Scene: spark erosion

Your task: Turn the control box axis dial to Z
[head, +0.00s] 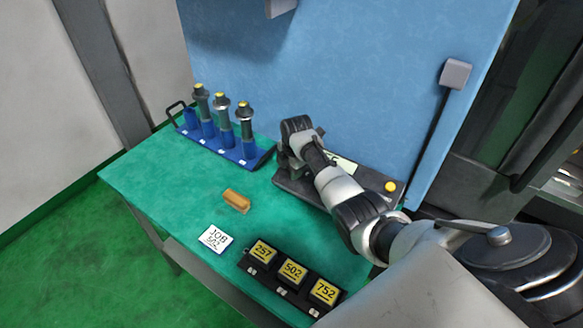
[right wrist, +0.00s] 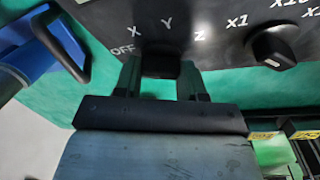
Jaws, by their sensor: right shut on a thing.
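The dark control box (head: 292,184) stands at the back of the green table against the blue panel. My right gripper (head: 291,156) is at its left end. In the right wrist view the axis dial (right wrist: 160,66) is a black knob under the marks OFF, X, Y and Z. The right gripper (right wrist: 160,80) is shut on this dial, with one finger on each side. The fingers and the angle hide the dial's pointer, so I cannot tell which mark it is set to. My left gripper is not in view.
A second knob (right wrist: 272,46) by X1 and X10 is to the right. A yellow button (head: 390,186) is on the box.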

